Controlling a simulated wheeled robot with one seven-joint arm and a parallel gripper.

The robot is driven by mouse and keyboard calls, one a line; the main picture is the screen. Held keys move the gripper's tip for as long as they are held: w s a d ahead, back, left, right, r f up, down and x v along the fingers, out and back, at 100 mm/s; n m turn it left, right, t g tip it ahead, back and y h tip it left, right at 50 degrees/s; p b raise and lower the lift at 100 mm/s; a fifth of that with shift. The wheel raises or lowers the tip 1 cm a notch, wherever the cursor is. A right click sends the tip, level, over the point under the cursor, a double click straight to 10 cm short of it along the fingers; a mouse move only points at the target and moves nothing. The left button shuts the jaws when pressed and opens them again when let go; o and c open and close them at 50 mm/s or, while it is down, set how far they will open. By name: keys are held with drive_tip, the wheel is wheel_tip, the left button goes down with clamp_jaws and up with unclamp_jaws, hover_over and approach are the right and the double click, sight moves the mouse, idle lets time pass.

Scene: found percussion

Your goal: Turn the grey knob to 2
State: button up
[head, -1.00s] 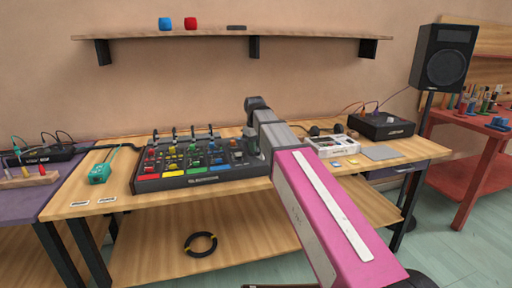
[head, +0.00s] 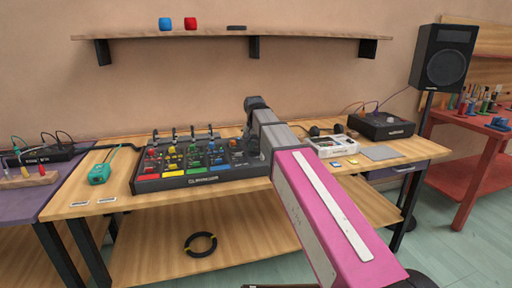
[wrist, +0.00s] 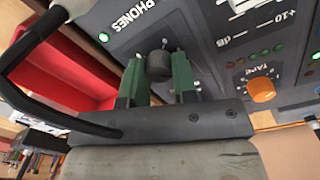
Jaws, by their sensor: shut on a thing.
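A dark grey knob (wrist: 159,68) stands on the black mixer panel beside the white PHONES lettering in the wrist view. My gripper (wrist: 161,75) has its two green fingers on either side of this knob and is shut on it. The numbers around the knob are hidden or too small to read, so its setting cannot be told. In the head view the mixer (head: 172,182) lies on the wooden table. My arm covers its right end, and the grey knob cannot be made out there.
An orange knob (wrist: 262,90) marked TAPE sits to the right of the grey one. In the head view, several coloured knobs and faders fill the mixer. A white device (head: 331,147) stands to its right.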

sight(255, 147)
drive_tip(key=shift+m, duration=0.3)
drive_tip(key=o, duration=0.9)
drive_tip(key=r, duration=1.1)
drive_tip(key=shift+a, duration=0.25)
drive_tip(key=shift+f, duration=0.1)
